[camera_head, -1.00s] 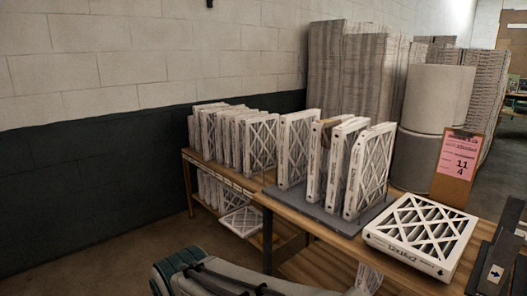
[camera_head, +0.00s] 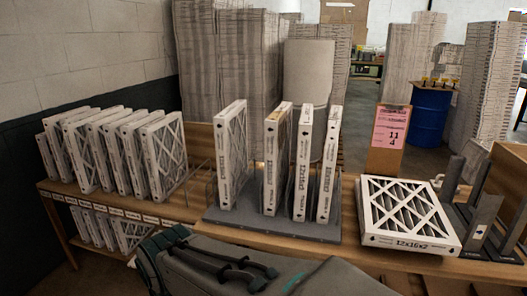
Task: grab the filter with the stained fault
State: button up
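Another filter (camera_head: 407,214), marked 12x16x2, lies flat on the table to the right. My arm crosses the bottom of the view in front of the table; my gripper is not in view.
A row of upright filters (camera_head: 165,160) fills the left shelf, with more on the lower shelf. A pink card on a clipboard (camera_head: 390,130) stands behind the flat filter. Dark metal brackets (camera_head: 482,222) stand at the right. Tall stacks and a blue barrel (camera_head: 430,115) are behind.

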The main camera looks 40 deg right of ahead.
aim_at(278, 126)
jog(key=z, duration=0.85)
jog(key=i, duration=0.75)
jog(key=z, duration=0.9)
